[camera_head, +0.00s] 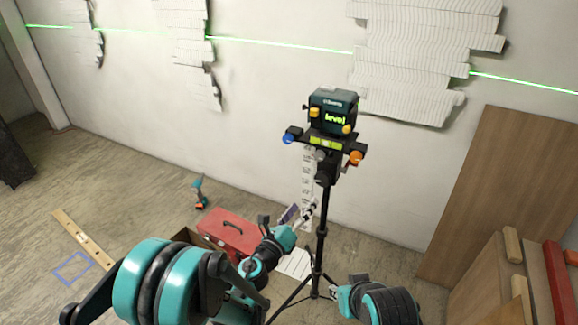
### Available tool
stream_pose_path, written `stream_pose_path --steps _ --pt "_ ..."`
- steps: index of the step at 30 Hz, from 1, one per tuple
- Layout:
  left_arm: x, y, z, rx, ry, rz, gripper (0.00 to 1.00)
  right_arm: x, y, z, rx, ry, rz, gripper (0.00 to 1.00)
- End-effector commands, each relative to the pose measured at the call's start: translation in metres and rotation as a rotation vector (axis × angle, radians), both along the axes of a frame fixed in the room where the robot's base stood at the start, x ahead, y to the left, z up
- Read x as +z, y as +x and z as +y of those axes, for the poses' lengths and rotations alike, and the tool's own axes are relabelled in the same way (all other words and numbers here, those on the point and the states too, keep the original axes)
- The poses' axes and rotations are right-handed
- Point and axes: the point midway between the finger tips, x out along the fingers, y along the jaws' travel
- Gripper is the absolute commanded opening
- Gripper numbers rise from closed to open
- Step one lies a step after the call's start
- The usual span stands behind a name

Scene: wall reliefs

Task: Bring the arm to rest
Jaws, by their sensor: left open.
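My left arm reaches in from the bottom left, and its gripper (308,211) is open beside the tripod's pole, small in the picture. I cannot tell whether it touches the pole. A laser level (333,112) with a lit "level" display sits upright on its mount, on top of the black tripod (322,230). The mount has blue and orange knobs. A green laser line (280,44) runs across the wall behind it.
White layered reliefs (410,60) hang on the wall. A red toolbox (228,234), a teal drill (200,193) and a wooden spirit level (84,239) are on the floor at left. A brown board (500,190) leans at right. Open floor lies at far left.

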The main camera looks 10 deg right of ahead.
Motion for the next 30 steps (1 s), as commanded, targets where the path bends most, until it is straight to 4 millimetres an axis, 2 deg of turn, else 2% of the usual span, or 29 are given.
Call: stream_pose_path --steps 4,7,11,12,16,18,20,24,27,30 --pt "0.008 0.003 0.008 0.024 -0.031 0.019 0.68 0.0 0.0 0.0 0.0 0.0 0.0 0.26" --pt "0.029 0.011 0.036 0.103 -0.132 0.085 0.68 0.0 0.0 0.0 0.0 0.0 0.0 0.26" --pt "0.066 0.02 0.101 0.279 -0.38 0.236 0.68 0.0 0.0 0.0 0.0 0.0 0.0 0.26" --pt "0.075 0.019 0.124 0.342 -0.471 0.291 0.68 0.0 0.0 0.0 0.0 0.0 0.0 0.26" --pt "0.09 0.003 0.194 0.537 -0.769 0.462 0.68 0.0 0.0 0.0 0.0 0.0 0.0 0.26" --pt "0.09 -0.014 0.228 0.639 -0.931 0.552 0.68 0.0 0.0 0.0 0.0 0.0 0.0 0.26" --pt "0.086 -0.033 0.253 0.726 -1.07 0.629 0.68 0.0 0.0 0.0 0.0 0.0 0.0 0.26" --pt "0.066 -0.09 0.296 0.922 -1.392 0.805 0.68 0.0 0.0 0.0 0.0 0.0 0.0 0.26" --pt "0.045 -0.138 0.313 1.06 -1.615 0.929 0.68 0.0 0.0 0.0 0.0 0.0 0.0 0.26" --pt "0.024 -0.185 0.317 1.183 -1.811 1.043 0.68 0.0 0.0 0.0 0.0 0.0 0.0 0.26"
